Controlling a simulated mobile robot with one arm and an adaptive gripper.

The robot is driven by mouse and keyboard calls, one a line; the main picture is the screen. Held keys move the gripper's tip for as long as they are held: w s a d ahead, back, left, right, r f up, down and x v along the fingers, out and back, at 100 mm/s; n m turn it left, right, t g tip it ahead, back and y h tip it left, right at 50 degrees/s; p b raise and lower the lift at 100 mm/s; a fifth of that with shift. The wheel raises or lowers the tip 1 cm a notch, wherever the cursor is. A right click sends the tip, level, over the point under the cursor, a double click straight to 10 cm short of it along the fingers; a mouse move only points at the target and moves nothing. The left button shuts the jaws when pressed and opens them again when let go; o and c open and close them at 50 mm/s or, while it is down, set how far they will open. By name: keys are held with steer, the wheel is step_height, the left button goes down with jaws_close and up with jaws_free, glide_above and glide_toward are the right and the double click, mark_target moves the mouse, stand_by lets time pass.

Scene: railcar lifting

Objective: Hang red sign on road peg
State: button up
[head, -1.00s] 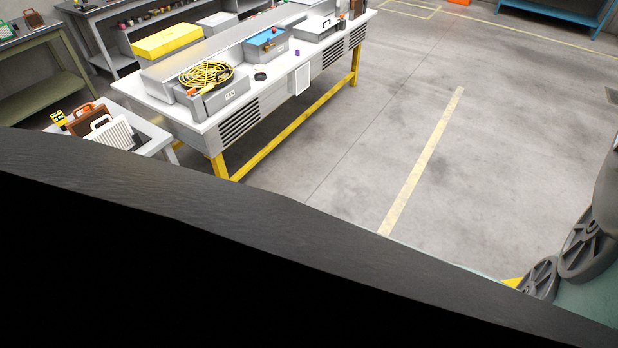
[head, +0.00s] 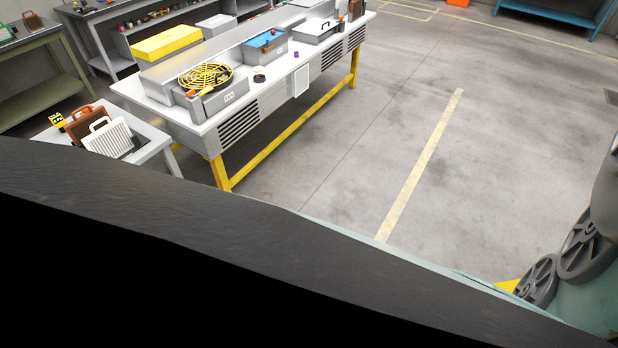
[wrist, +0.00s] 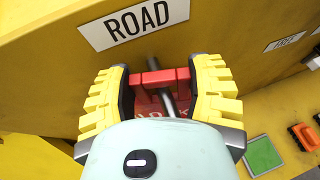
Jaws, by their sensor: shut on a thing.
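My gripper (wrist: 160,74) shows in the wrist view, its two yellow-padded fingers shut on the red sign (wrist: 154,76). The sign's red upper bar lies between the fingertips; its lettered face below is mostly hidden by my gripper body. A grey metal peg (wrist: 152,64) stands out from a yellow panel under a white ROAD label (wrist: 140,18). The peg shows on both sides of the red bar, which crosses over it. I cannot tell whether the bar rests on the peg. The head view shows neither gripper nor sign.
In the wrist view, another label (wrist: 284,40), a green square (wrist: 262,155) and an orange item (wrist: 304,136) are at right. In the head view, a long workbench (head: 200,124) and side table (head: 158,147) stand left; the middle floor is clear. A dark surface fills the lower left.

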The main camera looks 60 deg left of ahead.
stand_by(0.3)
steer(key=o, duration=1.4)
steer(key=shift+c, duration=0.2)
